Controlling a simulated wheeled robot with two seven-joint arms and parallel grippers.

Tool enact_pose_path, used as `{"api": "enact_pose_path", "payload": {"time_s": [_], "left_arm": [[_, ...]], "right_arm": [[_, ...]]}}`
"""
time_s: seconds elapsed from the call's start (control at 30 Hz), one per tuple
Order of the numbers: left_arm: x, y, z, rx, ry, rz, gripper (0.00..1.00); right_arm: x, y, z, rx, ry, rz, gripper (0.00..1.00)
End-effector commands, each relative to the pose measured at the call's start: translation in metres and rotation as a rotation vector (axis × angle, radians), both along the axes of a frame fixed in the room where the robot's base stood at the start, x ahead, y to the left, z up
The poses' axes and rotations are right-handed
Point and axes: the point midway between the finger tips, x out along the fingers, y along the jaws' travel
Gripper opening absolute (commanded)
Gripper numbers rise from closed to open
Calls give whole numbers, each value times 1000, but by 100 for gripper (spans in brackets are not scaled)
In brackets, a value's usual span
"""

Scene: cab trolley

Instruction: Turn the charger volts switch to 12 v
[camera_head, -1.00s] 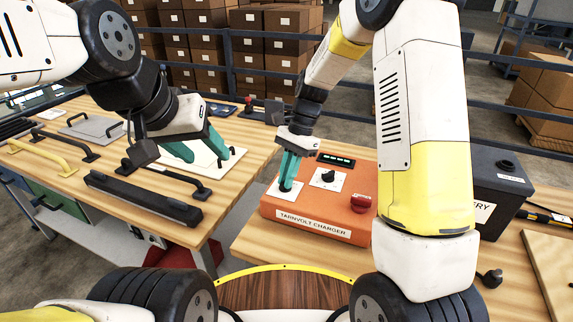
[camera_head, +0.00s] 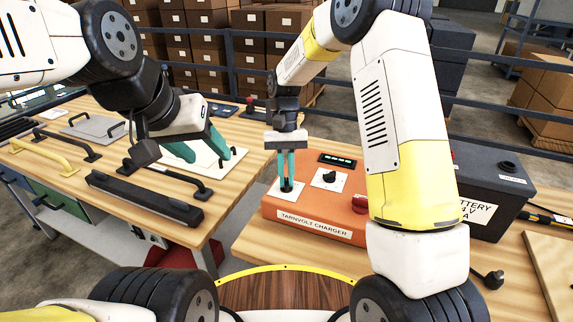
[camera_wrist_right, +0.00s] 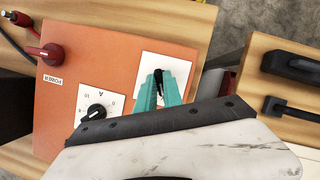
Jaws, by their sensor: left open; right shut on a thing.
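The orange charger (camera_head: 310,232), labelled "TARNVOLT CHARGER", sits on the right wooden bench; it also shows in the right wrist view (camera_wrist_right: 110,55). My right gripper (camera_head: 287,184) points down at the left switch, a black knob on a white plate (camera_wrist_right: 178,64). Its teal fingers (camera_wrist_right: 160,85) are shut on this black knob (camera_wrist_right: 158,76). The fingers hide most of the knob and its plate's markings, so I cannot read its setting. My left gripper (camera_head: 212,155) is open and empty over the left bench, above a white panel.
The charger also has a second black dial (camera_head: 328,177), a red knob (camera_head: 360,203) and a lit display (camera_head: 337,159). A dark battery (camera_head: 488,190) stands to the right. Handles, including a yellow one (camera_head: 45,157), lie on the left bench. A gap separates the benches.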

Motion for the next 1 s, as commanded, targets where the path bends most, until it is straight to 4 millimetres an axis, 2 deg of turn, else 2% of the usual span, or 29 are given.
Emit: {"api": "enact_pose_path", "payload": {"time_s": [0.3, 0.73, 0.77, 0.83, 0.87, 1.0], "left_arm": [[0, 0, 0, 0, 0, 0, 52], [0, 0, 0, 0, 0, 0, 52], [0, 0, 0, 0, 0, 0, 52], [0, 0, 0, 0, 0, 0, 52], [0, 0, 0, 0, 0, 0, 52], [0, 0, 0, 0, 0, 0, 52]], "right_arm": [[1, 1, 1, 1, -4, 82, 0], [1, 1, 1, 1, -4, 91, 0], [1, 1, 1, 1, -4, 91, 15], [1, 1, 1, 1, -3, 91, 29], [1, 1, 1, 1, -3, 91, 33], [0, 1, 0, 1, -2, 90, 33]]}}
